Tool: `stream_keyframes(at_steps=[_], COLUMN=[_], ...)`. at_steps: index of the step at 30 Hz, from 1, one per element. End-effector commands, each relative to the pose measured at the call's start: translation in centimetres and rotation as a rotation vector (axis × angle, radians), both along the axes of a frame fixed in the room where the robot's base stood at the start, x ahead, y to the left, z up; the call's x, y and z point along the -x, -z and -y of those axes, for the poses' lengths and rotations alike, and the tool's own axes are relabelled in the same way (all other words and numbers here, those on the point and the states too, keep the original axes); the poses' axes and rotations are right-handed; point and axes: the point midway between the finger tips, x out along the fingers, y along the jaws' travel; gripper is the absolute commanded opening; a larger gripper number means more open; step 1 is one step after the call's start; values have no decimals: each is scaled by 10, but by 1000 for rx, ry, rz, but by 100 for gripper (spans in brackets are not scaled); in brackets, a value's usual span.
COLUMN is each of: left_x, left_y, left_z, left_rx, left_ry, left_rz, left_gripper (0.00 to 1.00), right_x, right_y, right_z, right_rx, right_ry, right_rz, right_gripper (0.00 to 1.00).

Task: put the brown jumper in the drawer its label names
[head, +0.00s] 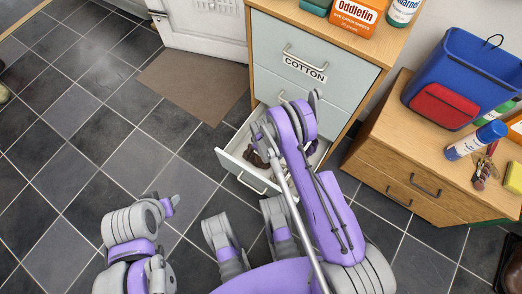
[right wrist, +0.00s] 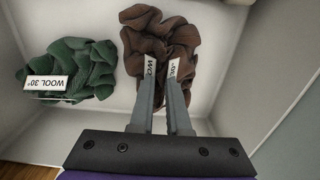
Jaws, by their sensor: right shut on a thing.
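The brown jumper (right wrist: 150,32) lies bunched in the open bottom drawer (head: 235,165), and a bit of brown (head: 256,158) shows there in the head view. My right gripper (right wrist: 161,76) points down into the drawer and is shut on the brown jumper. A white label shows at its fingertips, partly covered by the fingers; its letters look like part of "WOOL". A green jumper (right wrist: 75,65) with a "WOOL 30°" label (right wrist: 46,83) lies beside it. The drawer above reads "COTTON" (head: 304,69). My left gripper (head: 168,206) is over the floor at left, its jaws unclear.
A lower wooden cabinet (head: 385,160) at right holds a blue bag (head: 462,75) and a spray can (head: 475,140). A brown mat (head: 190,85) lies by the white door.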

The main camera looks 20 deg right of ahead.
Motion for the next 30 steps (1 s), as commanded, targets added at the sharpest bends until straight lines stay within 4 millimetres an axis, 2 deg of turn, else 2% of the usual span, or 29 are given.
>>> stream_keyframes(at_steps=[7,8,12,23,26,30], left_x=[0,0,0,0,1,2], left_y=[0,0,0,0,-3,-8], left_z=[0,0,0,0,0,0], left_rx=[0,0,0,0,0,0], left_ry=[0,0,0,0,0,0], left_rz=[0,0,0,0,-1,-1], left_gripper=[50,50,50,50,50,50], right_x=[0,0,0,0,0,0], right_y=[2,2,2,-1,-13,-42], right_z=[0,0,0,0,0,0], right_rx=[0,0,0,0,0,0], right_ry=[0,0,0,0,0,0], right_rz=[0,0,0,0,0,0], right_gripper=[0,18,43,44,44,44])
